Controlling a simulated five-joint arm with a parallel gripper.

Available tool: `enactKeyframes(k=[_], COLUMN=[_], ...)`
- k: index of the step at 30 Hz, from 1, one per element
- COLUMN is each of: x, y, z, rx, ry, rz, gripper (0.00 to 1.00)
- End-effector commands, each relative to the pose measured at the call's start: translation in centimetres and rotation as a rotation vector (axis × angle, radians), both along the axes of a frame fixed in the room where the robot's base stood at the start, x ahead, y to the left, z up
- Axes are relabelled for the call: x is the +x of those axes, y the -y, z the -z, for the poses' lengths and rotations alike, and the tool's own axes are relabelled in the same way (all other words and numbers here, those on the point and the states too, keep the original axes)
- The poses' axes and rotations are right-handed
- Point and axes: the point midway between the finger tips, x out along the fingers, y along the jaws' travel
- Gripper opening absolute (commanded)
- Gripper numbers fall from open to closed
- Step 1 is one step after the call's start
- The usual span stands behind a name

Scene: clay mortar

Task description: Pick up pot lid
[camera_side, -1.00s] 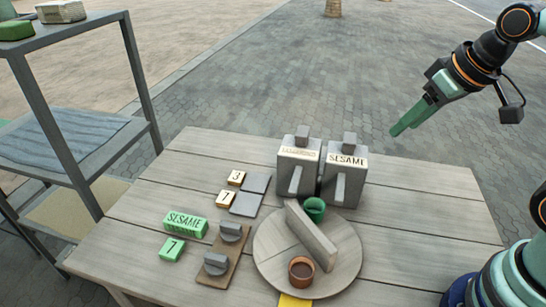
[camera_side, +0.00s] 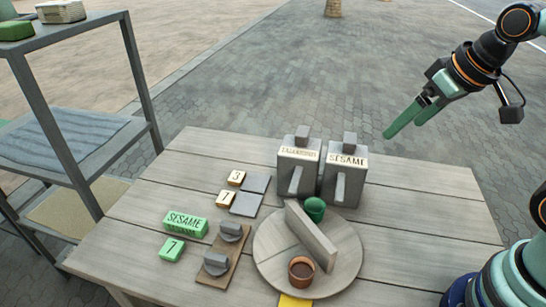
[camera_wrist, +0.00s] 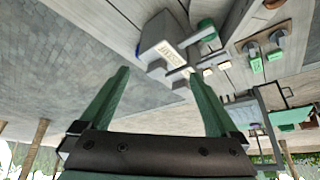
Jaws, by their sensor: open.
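Two grey box-shaped pots stand at the back of the wooden table, one with a worn label (camera_side: 299,172) and one marked SESAME (camera_side: 344,178). Each has a grey block on top, left (camera_side: 302,135) and right (camera_side: 349,142); I cannot tell whether these are the lids. A small green pot (camera_side: 315,209) with a rounded dark green top stands on a round board (camera_side: 340,270), and also shows in the wrist view (camera_wrist: 206,29). My gripper (camera_side: 402,128) is open and empty, in the air right of the grey pots and above them. Its two fingers (camera_wrist: 158,75) are apart in the wrist view.
A grey upright divider (camera_side: 311,236) crosses the round board, with a brown cup (camera_side: 301,271) at its front. Grey knobs on a brown strip (camera_side: 224,256), green blocks (camera_side: 185,222) and small tiles (camera_side: 236,178) lie left. The table's right part is clear. A shelf (camera_side: 80,140) stands left.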

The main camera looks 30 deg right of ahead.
Motion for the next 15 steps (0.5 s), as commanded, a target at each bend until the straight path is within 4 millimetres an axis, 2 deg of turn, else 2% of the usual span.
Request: enactKeyframes(k=[5, 8, 15], x=[0.6, 1.8, 6.0], y=[-0.7, -2.1, -8.3], z=[-0.3, -0.8, -1.4], rx=[0.019, 0.056, 0.163], ry=[-0.015, -0.047, -0.166], rz=[0.012, 0.043, 0.178], gripper=[0.96, 0.96, 0.96])
